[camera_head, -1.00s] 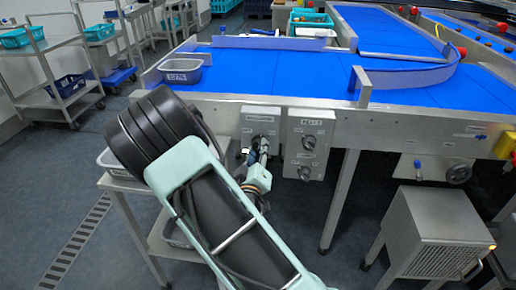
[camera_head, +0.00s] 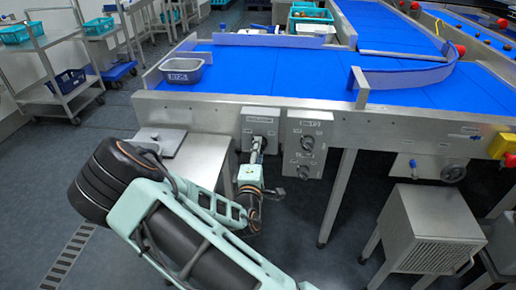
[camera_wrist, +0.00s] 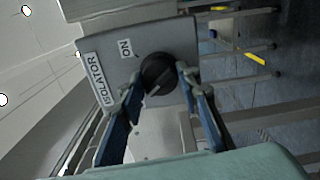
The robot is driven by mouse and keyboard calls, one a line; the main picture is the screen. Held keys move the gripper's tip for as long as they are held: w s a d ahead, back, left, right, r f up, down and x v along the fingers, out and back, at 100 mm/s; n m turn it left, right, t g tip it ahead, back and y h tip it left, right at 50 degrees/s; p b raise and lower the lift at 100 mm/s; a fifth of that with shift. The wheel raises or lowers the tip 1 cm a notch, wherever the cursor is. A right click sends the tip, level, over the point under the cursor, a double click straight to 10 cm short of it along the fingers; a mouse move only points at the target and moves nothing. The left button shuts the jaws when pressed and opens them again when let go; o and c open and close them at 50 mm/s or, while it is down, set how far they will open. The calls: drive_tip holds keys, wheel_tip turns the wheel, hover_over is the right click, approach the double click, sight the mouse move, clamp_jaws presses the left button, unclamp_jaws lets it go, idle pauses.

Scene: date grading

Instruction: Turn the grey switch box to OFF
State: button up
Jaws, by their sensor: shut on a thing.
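The grey switch box (camera_wrist: 140,45) shows in the wrist view with an ISOLATOR label and an ON mark above and left of its round black knob (camera_wrist: 158,70). A pale line on the knob lies toward its lower edge. My gripper (camera_wrist: 163,82) has its two blue fingers on either side of the knob and is shut on it. In the head view the switch box (camera_head: 261,117) is the left of two boxes on the conveyor's front frame. My gripper (camera_head: 257,150) is at its front and hides the knob there. I see no OFF mark.
A second grey box (camera_head: 308,126) with two dark knobs hangs close to the right. The blue conveyor (camera_head: 290,77) is above, with a grey tub (camera_head: 181,71) on it. A steel table (camera_head: 195,160) stands left. A steel cabinet (camera_head: 425,235) stands on the floor at right.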

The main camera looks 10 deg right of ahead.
drive_tip(key=shift+n, duration=0.6)
drive_tip(key=o, duration=1.2)
drive_tip(key=shift+c, duration=0.2)
drive_tip(key=v, duration=1.2)
